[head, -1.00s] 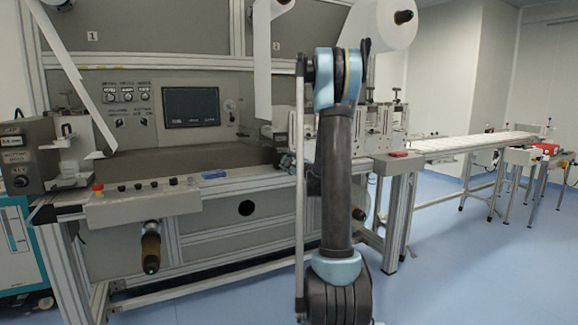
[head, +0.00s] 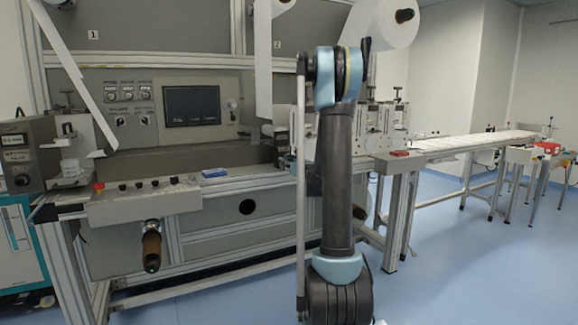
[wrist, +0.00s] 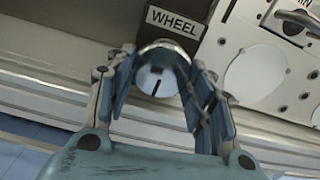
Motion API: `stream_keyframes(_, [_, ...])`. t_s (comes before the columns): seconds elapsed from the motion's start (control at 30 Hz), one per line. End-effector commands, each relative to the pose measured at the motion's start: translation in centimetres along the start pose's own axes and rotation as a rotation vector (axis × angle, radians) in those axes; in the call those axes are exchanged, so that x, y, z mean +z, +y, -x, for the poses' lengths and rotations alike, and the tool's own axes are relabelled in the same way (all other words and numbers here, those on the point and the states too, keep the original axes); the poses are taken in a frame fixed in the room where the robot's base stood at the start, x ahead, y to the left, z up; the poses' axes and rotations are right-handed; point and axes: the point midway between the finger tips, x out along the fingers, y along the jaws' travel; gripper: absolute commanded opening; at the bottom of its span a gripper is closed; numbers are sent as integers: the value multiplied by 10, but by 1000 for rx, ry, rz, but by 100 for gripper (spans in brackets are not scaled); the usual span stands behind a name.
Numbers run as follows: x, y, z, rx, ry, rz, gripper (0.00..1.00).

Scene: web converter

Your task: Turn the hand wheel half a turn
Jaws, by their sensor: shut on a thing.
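The fingers hide parts of the wheel's rim. In the head view my arm stands in front of the machine, and neither the wheel nor my gripper can be made out there.
A pale panel with round discs (wrist: 255,75) and bolts lies right of the wheel. Machine rails (wrist: 50,85) run close below it. In the head view a control box (head: 145,202) and a dark roller (head: 151,245) stick out at left. Blue floor (head: 450,270) is clear at right.

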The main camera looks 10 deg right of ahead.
Motion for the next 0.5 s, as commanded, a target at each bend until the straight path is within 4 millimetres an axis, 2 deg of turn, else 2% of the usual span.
stream_keyframes(0.5, [0, 0, 0, 0, -1, -101, 25])
